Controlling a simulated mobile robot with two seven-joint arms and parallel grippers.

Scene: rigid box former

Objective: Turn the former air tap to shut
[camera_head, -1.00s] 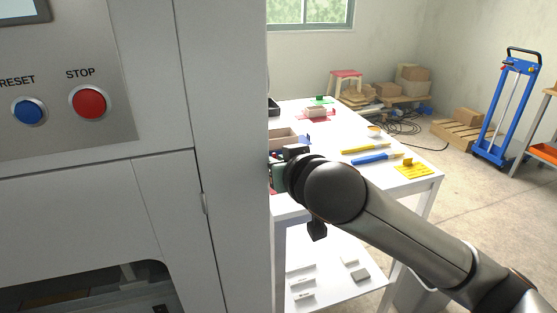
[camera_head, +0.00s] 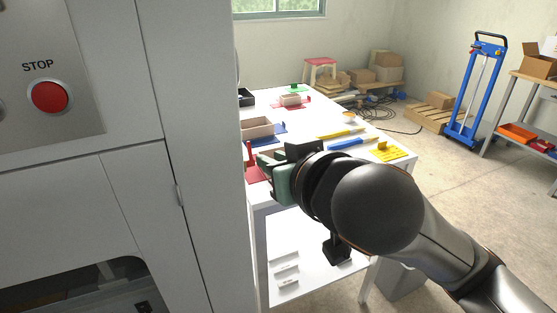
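The former (camera_head: 205,150) is the large grey cabinet filling the left side, with a red STOP button (camera_head: 50,97) on its panel. I cannot make out its air tap in this view. My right gripper (camera_head: 268,172) is just right of the cabinet's edge, in front of the white table, pointing left and away. Its green and black parts show, but the wrist hides much of it, and I cannot tell whether its fingers are open. A red upright piece (camera_head: 249,152) shows just beyond it; I cannot tell if they touch. My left gripper is out of view.
The white table (camera_head: 340,119) holds an open box (camera_head: 258,128), a blue tool (camera_head: 350,144), a yellow tool (camera_head: 340,132) and a yellow block (camera_head: 390,151). A blue hand truck (camera_head: 474,90) stands at the back right.

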